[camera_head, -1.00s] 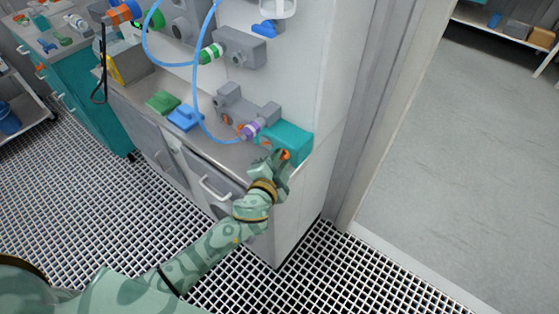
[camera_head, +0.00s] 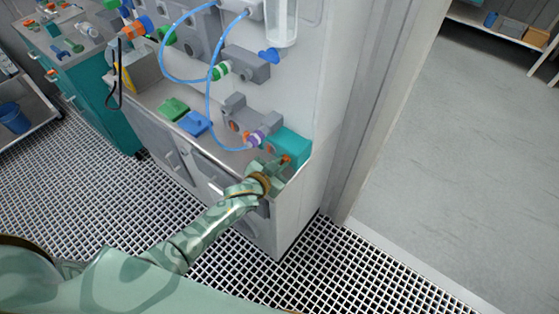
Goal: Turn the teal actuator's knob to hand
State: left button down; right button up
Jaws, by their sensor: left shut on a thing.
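The teal actuator (camera_head: 292,144) is a box at the right end of the grey bench top, against the white housing. Its small orange knob (camera_head: 287,159) shows on the front face, partly hidden by my gripper. My left gripper (camera_head: 281,163) is at this knob, its fingers shut on it. The wrist comes up from the lower left, in front of the bench. The knob's exact setting is too small to read. My right gripper is not in view.
A purple fitting (camera_head: 257,138) with a blue hose sits just left of the actuator. Blue (camera_head: 194,123) and green (camera_head: 173,109) clips lie on the bench. A doorway (camera_head: 375,140) stands to the right. Grated floor (camera_head: 110,205) lies in front.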

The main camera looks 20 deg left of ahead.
pick_arm(q)
jog(key=shift+w+r+n+h+p, duration=0.15)
jog(key=shift+n+h+p, duration=0.15)
jog(key=shift+p, duration=0.05)
dwell(0.3)
jog(key=c, duration=1.5)
grip_release()
